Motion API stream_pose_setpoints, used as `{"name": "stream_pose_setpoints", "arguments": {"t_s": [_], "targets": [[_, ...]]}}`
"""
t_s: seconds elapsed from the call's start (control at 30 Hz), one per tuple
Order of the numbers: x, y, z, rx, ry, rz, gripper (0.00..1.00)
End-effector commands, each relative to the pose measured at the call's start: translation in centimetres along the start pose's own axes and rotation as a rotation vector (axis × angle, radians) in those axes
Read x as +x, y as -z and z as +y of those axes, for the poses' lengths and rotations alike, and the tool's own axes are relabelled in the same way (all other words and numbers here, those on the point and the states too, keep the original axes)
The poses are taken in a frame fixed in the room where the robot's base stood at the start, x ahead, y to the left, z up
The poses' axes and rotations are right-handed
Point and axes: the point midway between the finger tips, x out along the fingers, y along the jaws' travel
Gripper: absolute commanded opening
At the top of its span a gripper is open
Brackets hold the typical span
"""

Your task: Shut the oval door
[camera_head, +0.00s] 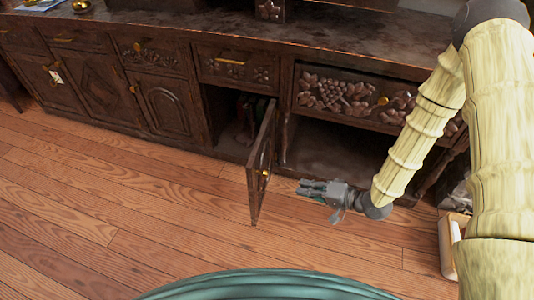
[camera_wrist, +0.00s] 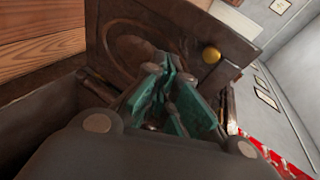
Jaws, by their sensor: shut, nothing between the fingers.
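The oval door (camera_head: 261,165) is a dark wooden cabinet door. It stands open, swung out over the floor, and its compartment (camera_head: 228,118) is exposed. The wrist view shows the door's carved oval panel (camera_wrist: 125,52) and a round gold knob (camera_wrist: 211,55). My gripper (camera_head: 302,187) is low above the floor, just right of the door, on the knob side, with its fingers pointing at the door. Its teal fingers (camera_wrist: 168,70) are shut and empty in front of the panel. I cannot tell whether they touch it.
The long dark cabinet (camera_head: 165,50) runs along the back, with other doors and drawers shut. An open bay (camera_head: 330,150) lies behind my gripper. A pale box (camera_head: 452,245) stands at the right. The wooden floor (camera_head: 130,210) left of the door is clear.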

Motion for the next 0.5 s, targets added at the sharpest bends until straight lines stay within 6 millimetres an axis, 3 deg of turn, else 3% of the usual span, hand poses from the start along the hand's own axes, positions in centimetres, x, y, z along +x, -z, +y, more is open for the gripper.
{"name": "stream_pose_setpoints", "arguments": {"t_s": [0.03, 0.2, 0.33, 0.5], "targets": [[-0.4, 1.1, -1.8, 0.016, 0.065, -0.016, 0.00], [-1.9, 2.8, -6.2, 0.085, 0.249, -0.116, 0.00], [-3.2, 3.3, -8.1, 0.121, 0.328, -0.188, 0.00], [-3.8, 3.5, -9.1, 0.143, 0.368, -0.236, 0.00]]}}
